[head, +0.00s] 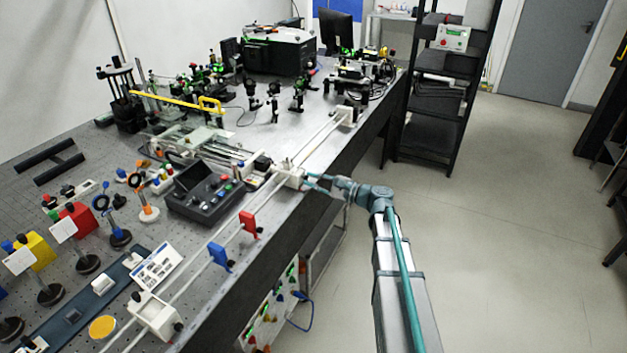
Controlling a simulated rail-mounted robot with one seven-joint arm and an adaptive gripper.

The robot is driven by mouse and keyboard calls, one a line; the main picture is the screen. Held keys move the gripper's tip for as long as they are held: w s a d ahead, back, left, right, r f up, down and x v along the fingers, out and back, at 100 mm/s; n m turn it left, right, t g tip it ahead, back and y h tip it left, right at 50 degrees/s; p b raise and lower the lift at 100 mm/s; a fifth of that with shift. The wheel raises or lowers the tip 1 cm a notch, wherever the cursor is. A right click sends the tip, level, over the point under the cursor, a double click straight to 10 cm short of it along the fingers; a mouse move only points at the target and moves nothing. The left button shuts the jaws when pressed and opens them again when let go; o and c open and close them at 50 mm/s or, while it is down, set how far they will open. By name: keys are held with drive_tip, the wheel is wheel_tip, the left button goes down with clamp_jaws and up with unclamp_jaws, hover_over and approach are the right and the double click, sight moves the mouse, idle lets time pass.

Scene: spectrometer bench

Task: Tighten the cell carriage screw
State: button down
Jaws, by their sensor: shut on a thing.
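A white carriage (288,174) sits on the pale double rail (190,283) along the front edge of the bench. I take it to be the cell carriage. My arm reaches in from the lower right, and my gripper (308,181) is at the carriage's right side. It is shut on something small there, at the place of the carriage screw. The screw itself is hidden by the fingers, and its turn cannot be seen.
A red holder (249,224), a blue holder (219,256) and another white block (155,317) stand nearer along the rail. A dark control box (204,192) with knobs is left of the carriage. Optics crowd the bench behind. The floor at right is clear.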

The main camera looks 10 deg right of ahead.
drive_tip(key=c, duration=1.1)
unclamp_jaws()
drive_tip(key=shift+s, duration=0.1)
drive_tip(key=v, duration=1.2)
